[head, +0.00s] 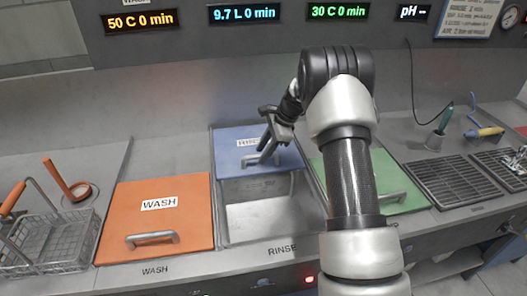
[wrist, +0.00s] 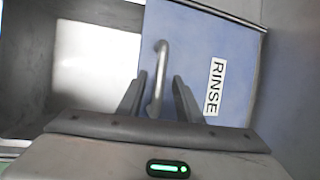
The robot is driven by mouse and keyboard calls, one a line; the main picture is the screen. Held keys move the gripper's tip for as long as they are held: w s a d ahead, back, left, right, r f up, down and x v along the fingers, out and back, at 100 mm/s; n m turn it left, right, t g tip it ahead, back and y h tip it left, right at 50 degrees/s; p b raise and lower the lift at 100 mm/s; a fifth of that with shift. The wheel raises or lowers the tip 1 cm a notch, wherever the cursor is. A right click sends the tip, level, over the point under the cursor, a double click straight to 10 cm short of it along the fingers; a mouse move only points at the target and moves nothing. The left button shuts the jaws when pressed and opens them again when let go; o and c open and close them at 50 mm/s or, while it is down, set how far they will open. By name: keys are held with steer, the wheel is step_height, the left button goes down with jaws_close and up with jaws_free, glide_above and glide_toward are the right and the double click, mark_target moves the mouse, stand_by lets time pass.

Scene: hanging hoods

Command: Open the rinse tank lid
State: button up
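The blue rinse lid (head: 228,153), labelled RINSE, covers only the back of the rinse tank. The tank's steel interior (head: 262,215) shows in front of it. Whether the lid is slid back or tilted up is hard to tell. Its bar handle (head: 262,161) is near the lid's front edge. My gripper (head: 258,148) is at this handle and partly hides the label. In the wrist view the handle (wrist: 160,75) runs between the two fingers of my gripper (wrist: 158,98), which stand apart with gaps visible beside the bar. The lid (wrist: 205,45) fills the right of that view.
An orange wash lid (head: 180,205) lies closed on the left, with a wire basket (head: 50,240) beyond it. A green lid (head: 395,165) is on the right, partly behind my arm. A drain grid (head: 455,180) lies further right. Display panels (head: 245,14) hang above.

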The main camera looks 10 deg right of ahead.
steer(key=v, duration=1.7)
steer(key=shift+r+p, duration=0.2)
steer(key=shift+p, duration=0.2)
